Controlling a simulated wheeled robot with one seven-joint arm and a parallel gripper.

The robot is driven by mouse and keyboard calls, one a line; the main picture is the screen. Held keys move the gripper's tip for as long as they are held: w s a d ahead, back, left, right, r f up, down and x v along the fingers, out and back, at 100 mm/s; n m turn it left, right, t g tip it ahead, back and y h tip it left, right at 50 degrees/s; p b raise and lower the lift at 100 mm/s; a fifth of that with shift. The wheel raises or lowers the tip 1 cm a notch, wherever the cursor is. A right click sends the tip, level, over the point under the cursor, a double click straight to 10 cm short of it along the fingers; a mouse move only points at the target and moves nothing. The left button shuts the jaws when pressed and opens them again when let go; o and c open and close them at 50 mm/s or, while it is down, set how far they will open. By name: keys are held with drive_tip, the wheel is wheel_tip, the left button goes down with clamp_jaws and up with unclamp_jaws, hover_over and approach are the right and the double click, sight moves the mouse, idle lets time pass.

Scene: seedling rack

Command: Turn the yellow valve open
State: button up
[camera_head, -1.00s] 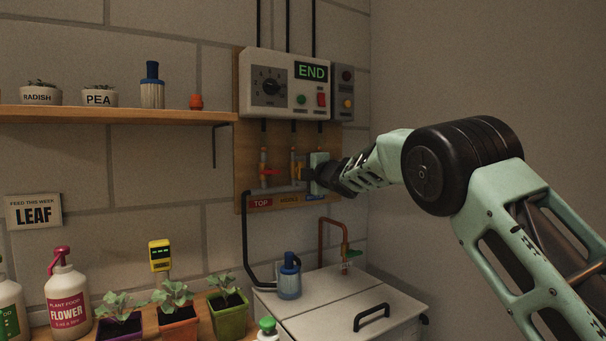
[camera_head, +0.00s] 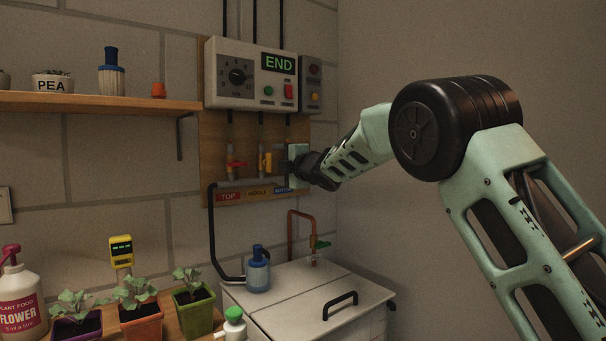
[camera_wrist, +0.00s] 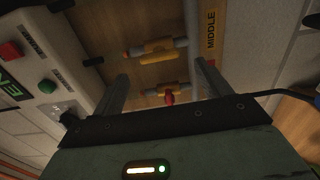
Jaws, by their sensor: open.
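The yellow valve (camera_head: 266,162) sits on the middle pipe of the wooden wall panel (camera_head: 215,140). Its handle appears to lie along the pipe, upright in the head view. My gripper (camera_head: 292,165) is just right of it there, over the right part of the panel. In the wrist view the yellow valve (camera_wrist: 157,48) shows beyond the fingertips of my gripper (camera_wrist: 162,70), which are apart with nothing held between them. The valve appears clear of both fingers. The third pipe is hidden behind my gripper in the head view.
A red valve (camera_head: 236,163) is on the pipe to the left, its handle across the pipe. A control box (camera_head: 225,95) reading END hangs above. Labels including MIDDLE (camera_head: 257,194) run below. A white lidded chest (camera_head: 300,300) with a blue bottle (camera_head: 258,272) stands underneath.

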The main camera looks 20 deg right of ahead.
drive_tip(key=b+v, duration=0.2)
drive_tip(key=v, duration=1)
drive_tip(key=shift+s, duration=0.2)
